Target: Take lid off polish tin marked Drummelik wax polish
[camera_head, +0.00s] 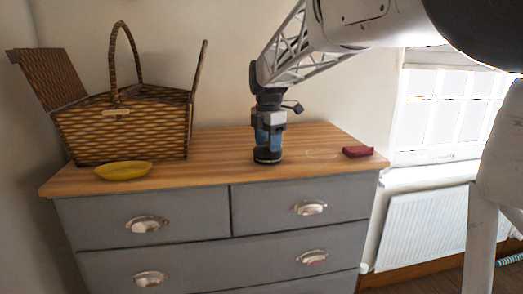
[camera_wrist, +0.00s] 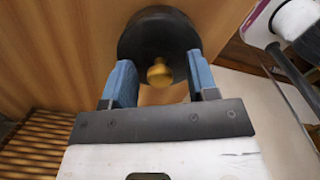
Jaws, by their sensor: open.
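A dark round tin (camera_head: 267,156) stands on the wooden top of the grey chest of drawers, near its middle. In the wrist view its dark round top (camera_wrist: 158,28) shows from above, with a small brass-coloured knob (camera_wrist: 159,73) on it. No marking can be read on the tin. My gripper (camera_head: 268,142) points down right over the tin. In the wrist view its two blue fingers stand open, one on each side of the knob, with gaps between them and the knob. I cannot tell whether the fingertips touch the tin's top.
A wicker basket (camera_head: 120,133) with raised flaps and a tall handle stands at the left. A yellow dish (camera_head: 124,170) lies in front of it. A small dark red object (camera_head: 357,151) lies near the right edge of the chest top (camera_head: 215,160). The wood between basket and tin is clear.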

